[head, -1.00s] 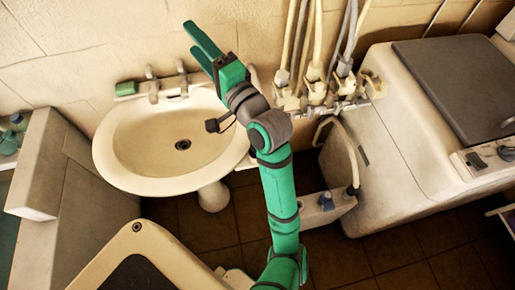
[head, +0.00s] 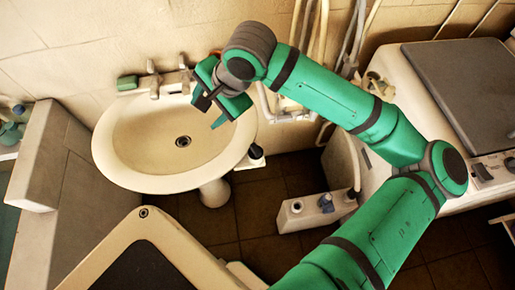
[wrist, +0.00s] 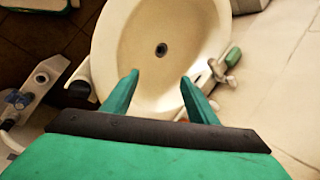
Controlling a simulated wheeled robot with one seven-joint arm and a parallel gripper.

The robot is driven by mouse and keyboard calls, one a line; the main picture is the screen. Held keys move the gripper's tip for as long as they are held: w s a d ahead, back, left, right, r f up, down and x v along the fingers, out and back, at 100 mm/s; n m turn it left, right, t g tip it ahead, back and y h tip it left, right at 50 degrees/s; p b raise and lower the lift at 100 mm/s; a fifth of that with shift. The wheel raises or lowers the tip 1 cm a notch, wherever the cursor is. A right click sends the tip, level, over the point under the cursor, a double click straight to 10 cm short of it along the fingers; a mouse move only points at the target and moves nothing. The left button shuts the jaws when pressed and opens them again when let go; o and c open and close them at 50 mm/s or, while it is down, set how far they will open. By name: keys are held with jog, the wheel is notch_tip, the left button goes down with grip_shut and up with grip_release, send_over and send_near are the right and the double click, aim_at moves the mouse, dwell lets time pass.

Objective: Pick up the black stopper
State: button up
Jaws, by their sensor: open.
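A small dark round piece (head: 183,141) sits at the drain in the bottom of the cream washbasin (head: 113,163). It also shows in the wrist view (wrist: 161,49); I cannot tell whether it is the black stopper or the open drain hole. My green gripper (head: 209,112) is open and empty over the right back part of the basin, pointing down. In the wrist view its fingers (wrist: 160,77) stand apart, with the dark piece beyond and between their tips. Neither finger touches it.
Two taps (head: 168,82) stand on the basin's back rim, with a green block (head: 127,82) at their left. A dark-topped item (head: 256,152) is beside the basin's right edge. Hoses (head: 310,40) hang behind my arm. A pale machine (head: 400,90) stands at right.

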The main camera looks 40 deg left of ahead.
jog(key=w+d+f+m+t+h, duration=0.1)
jog(key=w+d+m+h, duration=0.15)
jog(key=d, duration=0.35)
jog(key=w+d+f+m+h, duration=0.1)
jog(key=w+d+h, duration=0.15)
jog(key=d, duration=0.25)
send_over(255, 148)
jog(key=shift+n+h, duration=0.25)
jog(key=shift+h, duration=0.05)
notch_tip(255, 148, down, 4)
jog(key=shift+f, duration=0.1)
jog(key=shift+s+a+f, duration=0.15)
jog(key=shift+f, duration=0.4)
jog(key=shift+w+d+f, duration=0.1)
jog(key=shift+w+f, duration=0.05)
jog(key=shift+f, duration=1.15)
jog(key=shift+w+d+f, duration=0.1)
jog(key=shift+f, duration=1.2)
jog(key=shift+c, duration=0.7)
jog(key=c, duration=1.1)
jog(key=shift+r, duration=0.1)
